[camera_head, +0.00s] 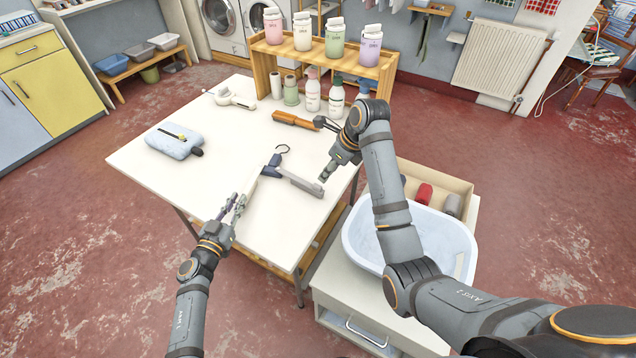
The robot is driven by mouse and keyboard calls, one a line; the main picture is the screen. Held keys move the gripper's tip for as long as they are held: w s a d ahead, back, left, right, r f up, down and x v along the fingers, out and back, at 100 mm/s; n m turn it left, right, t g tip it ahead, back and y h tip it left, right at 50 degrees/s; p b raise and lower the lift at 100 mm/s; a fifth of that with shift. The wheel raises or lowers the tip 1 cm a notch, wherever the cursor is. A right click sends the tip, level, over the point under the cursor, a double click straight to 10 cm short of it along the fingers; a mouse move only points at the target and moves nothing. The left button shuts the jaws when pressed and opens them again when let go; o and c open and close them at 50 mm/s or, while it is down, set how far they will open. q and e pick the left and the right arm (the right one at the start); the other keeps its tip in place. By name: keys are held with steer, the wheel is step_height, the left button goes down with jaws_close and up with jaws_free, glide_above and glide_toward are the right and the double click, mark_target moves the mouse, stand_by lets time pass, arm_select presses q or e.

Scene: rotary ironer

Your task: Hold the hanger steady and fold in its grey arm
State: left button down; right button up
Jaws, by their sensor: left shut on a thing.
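The hanger lies on the white table (150,178), with a dark blue-grey middle piece (273,164) and a dark hook pointing to the back. Its grey arm (303,183) sticks out to the right and slightly forward. A pale arm (253,188) runs from the middle toward the front left. My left gripper (238,201) is shut on the end of this pale arm; its fingers partly hide it. My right gripper (324,178) points down just beside the tip of the grey arm. Whether it touches the arm, and how far its fingers are apart, is too small to tell.
A blue-grey pouch (172,142) lies at the table's left. An orange-handled tool (294,120) lies behind the hanger. A wooden shelf (322,61) with several bottles stands at the back. A white basin (410,238) sits right of the table. The table's left front is clear.

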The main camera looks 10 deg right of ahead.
mark_target(318, 186)
steer(key=x, duration=0.8)
steer(key=shift+a, duration=0.1)
steer(key=shift+c, duration=0.2)
jaws_close()
